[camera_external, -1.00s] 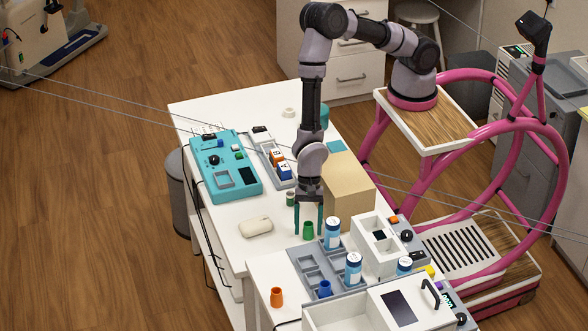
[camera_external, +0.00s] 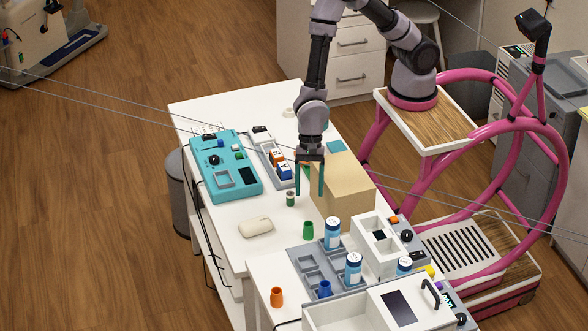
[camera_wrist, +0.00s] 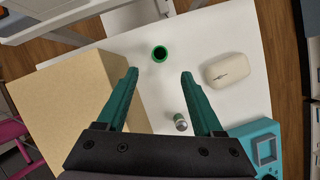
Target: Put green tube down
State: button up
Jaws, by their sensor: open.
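The green tube (camera_external: 308,230) stands upright on the white table (camera_external: 228,228), left of the blue-and-white bottles. It also shows in the wrist view as a green ring with a dark opening (camera_wrist: 159,53), beyond my fingertips. My gripper (camera_external: 310,192) is open and empty, raised above the tube and apart from it. Its two dark green fingers show in the wrist view (camera_wrist: 160,74) with nothing between their tips.
A cardboard box (camera_external: 347,195) stands close right of my gripper. Blue-and-white bottles (camera_external: 332,235) stand in a grey rack (camera_external: 296,254). An orange tube (camera_external: 277,297) stands in front.

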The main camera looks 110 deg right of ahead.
jog(key=s+d+r+n+t+h, duration=0.15)
jog(key=d+r+n, duration=0.35)
jog(key=r, duration=0.6)
jog(key=s+d+r+n+t, duration=0.1)
jog(key=s+d+r+n, duration=0.15)
jog(key=d+r, duration=0.75)
jog(key=s+d+r+n+t, duration=0.1)
jog(key=s+d+r+n, duration=0.3)
jog(key=s+r, duration=0.3)
jog(key=s+d+r+n+t, duration=0.2)
jog(key=s+d+r+n, duration=0.3)
jog(key=s+r, duration=0.3)
jog(key=s+n, duration=0.1)
jog(key=s, duration=0.3)
jog(key=shift+s+r+n+h, duration=0.25)
jog(key=shift+r+n+h, duration=0.05)
jog(key=shift+n+h, duration=0.05)
